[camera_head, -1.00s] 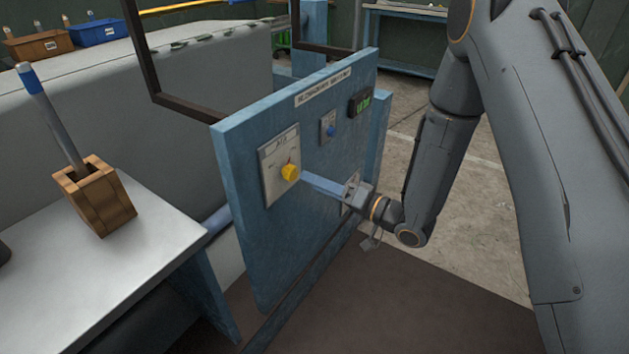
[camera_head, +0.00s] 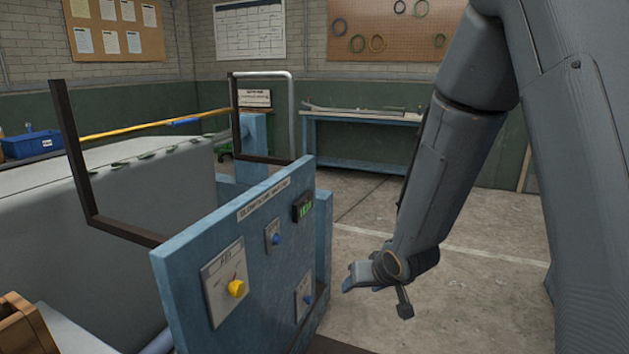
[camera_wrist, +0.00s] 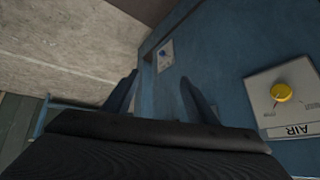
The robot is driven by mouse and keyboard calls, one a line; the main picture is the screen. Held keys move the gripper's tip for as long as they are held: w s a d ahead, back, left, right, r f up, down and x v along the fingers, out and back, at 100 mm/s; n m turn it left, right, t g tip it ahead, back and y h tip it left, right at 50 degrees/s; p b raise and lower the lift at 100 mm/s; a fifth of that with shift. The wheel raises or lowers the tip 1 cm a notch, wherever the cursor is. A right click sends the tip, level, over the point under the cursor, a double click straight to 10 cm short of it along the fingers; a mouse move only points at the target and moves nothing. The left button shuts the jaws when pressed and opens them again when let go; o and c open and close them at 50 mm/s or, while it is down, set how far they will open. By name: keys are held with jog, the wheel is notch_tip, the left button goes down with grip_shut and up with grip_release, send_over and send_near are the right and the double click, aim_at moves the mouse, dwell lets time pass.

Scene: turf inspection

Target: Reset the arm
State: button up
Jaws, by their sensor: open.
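My gripper (camera_head: 358,278) hangs at the lower end of my grey arm, to the right of the blue control panel (camera_head: 250,260). It is apart from the panel and holds nothing. In the wrist view its two fingers (camera_wrist: 155,95) stand spread with the panel face beyond them. A yellow knob (camera_head: 237,288) sits on a pale plate at the panel's lower left. It also shows in the wrist view (camera_wrist: 281,92), on a plate marked AIR. Blue knobs sit on two smaller plates, the upper one (camera_head: 275,239) and the lower one (camera_head: 307,299).
A dark metal frame (camera_head: 75,150) rises by the panel. A grey covered bulk (camera_head: 115,225) lies left, with a blue bin (camera_head: 30,144) behind it. A blue workbench (camera_head: 360,140) stands at the back wall. The concrete floor (camera_head: 470,270) on the right is clear.

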jog(key=s+d+r+g, duration=0.2)
jog(key=s, duration=0.6)
jog(key=s+d+r+m+g+h, duration=0.1)
jog(key=s+d+r+g, duration=0.1)
jog(key=s, duration=0.6)
jog(key=s+d+r+g+h+p, duration=0.1)
jog(key=s+d+r+g, duration=0.1)
jog(key=s, duration=0.5)
jog(key=shift+s+d+r+g, duration=0.2)
jog(key=shift+s+d+g, duration=0.2)
jog(key=shift+d+g, duration=0.3)
jog(key=shift+d, duration=0.1)
jog(key=shift+w+r, duration=0.1)
jog(key=shift+r, duration=0.15)
